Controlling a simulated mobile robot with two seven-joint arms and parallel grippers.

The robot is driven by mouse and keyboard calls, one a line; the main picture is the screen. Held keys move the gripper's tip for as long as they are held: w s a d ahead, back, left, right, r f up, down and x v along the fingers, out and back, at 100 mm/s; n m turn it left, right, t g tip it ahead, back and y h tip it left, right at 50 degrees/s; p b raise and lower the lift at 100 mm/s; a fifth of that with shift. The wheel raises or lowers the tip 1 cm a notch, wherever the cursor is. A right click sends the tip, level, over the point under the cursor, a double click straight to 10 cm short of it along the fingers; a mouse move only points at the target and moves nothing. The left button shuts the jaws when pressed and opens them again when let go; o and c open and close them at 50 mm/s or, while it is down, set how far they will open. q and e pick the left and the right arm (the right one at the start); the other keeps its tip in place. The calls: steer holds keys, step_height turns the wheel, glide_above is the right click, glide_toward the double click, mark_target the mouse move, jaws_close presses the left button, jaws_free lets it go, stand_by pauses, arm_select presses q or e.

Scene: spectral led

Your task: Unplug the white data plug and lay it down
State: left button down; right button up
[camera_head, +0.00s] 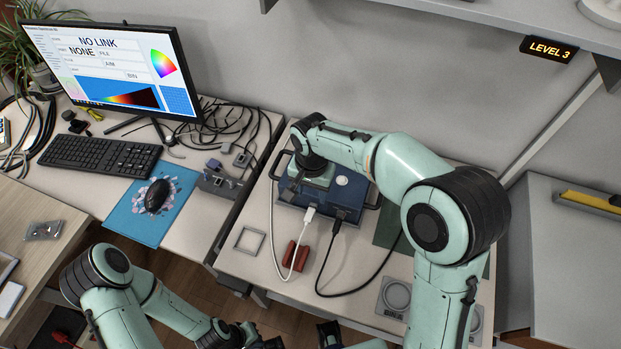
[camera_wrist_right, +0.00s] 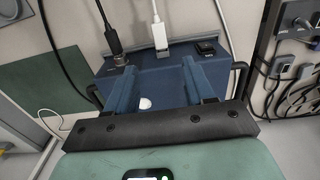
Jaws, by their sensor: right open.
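The white data plug (camera_head: 309,214) sits in the front side of a blue box (camera_head: 322,205), with its white cable running down over the bench. My right gripper (camera_head: 297,190) is above the box's left part. Its two blue fingers are apart and empty in the wrist view (camera_wrist_right: 157,68). My left gripper (camera_head: 328,336) is at the bottom edge, largely cut off, so its jaws cannot be judged.
A black plug (camera_head: 338,219) with a black cable sits beside the white one. A red-brown block (camera_head: 295,256) and a square frame (camera_head: 250,241) lie on the bench. Round-recessed grey plates (camera_head: 394,297) lie at the right. Bare bench shows left of the white cable.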

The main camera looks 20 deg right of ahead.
mark_target(311, 210)
step_height(311, 210, down, 10)
steer(key=shift+w+r+b, duration=0.15)
steer(key=shift+r+b, duration=0.05)
steer(key=shift+b, duration=0.15)
jaws_close()
